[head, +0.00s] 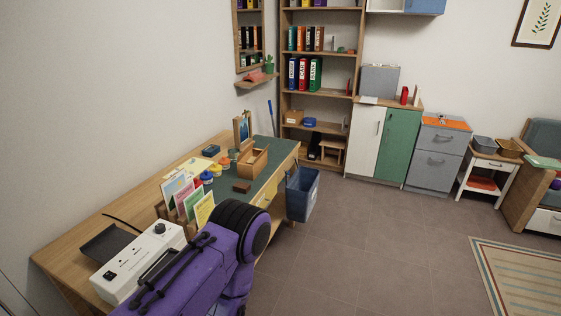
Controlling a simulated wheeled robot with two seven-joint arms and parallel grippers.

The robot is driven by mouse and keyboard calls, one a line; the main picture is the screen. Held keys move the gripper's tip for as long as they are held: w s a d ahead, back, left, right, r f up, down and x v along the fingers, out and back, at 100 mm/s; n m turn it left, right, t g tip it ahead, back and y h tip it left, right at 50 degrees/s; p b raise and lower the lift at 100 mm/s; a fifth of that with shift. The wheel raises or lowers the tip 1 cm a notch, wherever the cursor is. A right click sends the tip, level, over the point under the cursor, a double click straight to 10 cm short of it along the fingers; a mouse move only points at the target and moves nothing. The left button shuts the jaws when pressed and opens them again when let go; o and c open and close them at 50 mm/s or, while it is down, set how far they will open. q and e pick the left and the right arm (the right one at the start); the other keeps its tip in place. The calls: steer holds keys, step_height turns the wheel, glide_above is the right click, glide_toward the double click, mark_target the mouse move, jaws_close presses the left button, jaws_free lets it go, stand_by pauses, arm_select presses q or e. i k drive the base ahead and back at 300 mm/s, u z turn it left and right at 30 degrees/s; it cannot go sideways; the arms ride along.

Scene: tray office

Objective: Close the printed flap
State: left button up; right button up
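I cannot make out for certain which thing is the printed flap; no flap with clear print shows. A small wooden box (256,163) stands on the green desk mat and looks open at the top, but its lid is too small to judge. Coloured printed cards (188,197) stand in a rack on the desk. A purple arm of mine with a black joint reaches over the near edge of the desk and hides part of it. Neither of my grippers shows.
The wooden desk (98,223) runs along the left wall. A white box with a knob (135,267) and a dark tray (106,243) lie on it. A blue bin (302,194) stands at its far end. The tiled floor (370,240) to the right is clear.

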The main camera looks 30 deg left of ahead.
mark_target(249, 147)
steer(key=z, duration=0.35)
steer(key=i, duration=1.65)
steer(key=u, duration=1.3)
steer(key=i, duration=0.75)
steer(key=u, duration=0.9)
